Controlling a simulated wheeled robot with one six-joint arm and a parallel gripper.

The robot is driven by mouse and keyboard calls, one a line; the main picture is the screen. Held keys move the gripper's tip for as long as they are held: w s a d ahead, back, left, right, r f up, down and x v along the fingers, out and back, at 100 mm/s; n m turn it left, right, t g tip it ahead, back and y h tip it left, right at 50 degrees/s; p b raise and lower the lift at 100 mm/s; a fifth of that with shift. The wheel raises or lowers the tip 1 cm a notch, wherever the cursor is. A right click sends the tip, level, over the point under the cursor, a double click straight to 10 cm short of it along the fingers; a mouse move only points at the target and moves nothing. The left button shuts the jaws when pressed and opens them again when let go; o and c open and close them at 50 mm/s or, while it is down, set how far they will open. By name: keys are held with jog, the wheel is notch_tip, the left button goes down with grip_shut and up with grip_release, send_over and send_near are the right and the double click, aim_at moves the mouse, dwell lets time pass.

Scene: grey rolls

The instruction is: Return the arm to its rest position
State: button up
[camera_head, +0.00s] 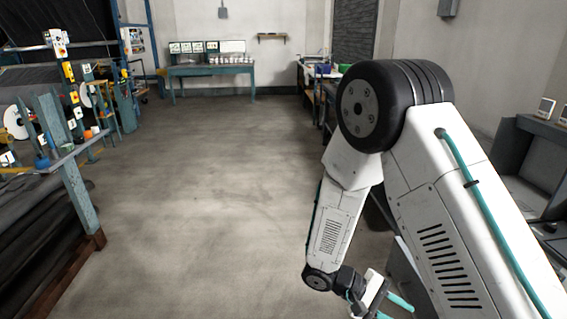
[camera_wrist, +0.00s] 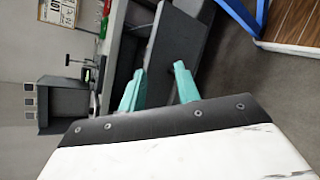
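My arm, white with black joints and a teal cable, fills the right side of the head view, bent at the elbow with its forearm hanging down. My gripper (camera_head: 398,306) is low in that view, near the bottom edge. In the wrist view, my gripper (camera_wrist: 158,88) shows two teal fingers standing apart with a gap between them. Nothing is held between them. The fingers touch nothing that I can make out.
Grey machinery with a dark rolled sheet (camera_head: 40,255) stands at the left. A teal bench (camera_head: 210,70) stands at the back wall. A grey console (camera_head: 535,165) is at the right, beyond my arm. The concrete floor (camera_head: 220,190) in the middle is clear.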

jog(key=s+r+m+t+y, duration=0.1)
jog(key=s+r+y, duration=0.3)
jog(key=r, duration=0.5)
jog(key=s+r+m+t+y, duration=0.1)
jog(key=s+r+t+y, duration=0.2)
jog(key=s+r, duration=0.3)
jog(key=s+r+m+t+y, duration=0.1)
jog(key=s+r+y, duration=0.4)
jog(key=r, duration=0.9)
jog(key=shift+s+m+t+y, duration=0.15)
jog(key=shift+m+t+y, duration=0.15)
jog(key=shift+t, duration=0.4)
jog(key=shift+d+r, duration=0.1)
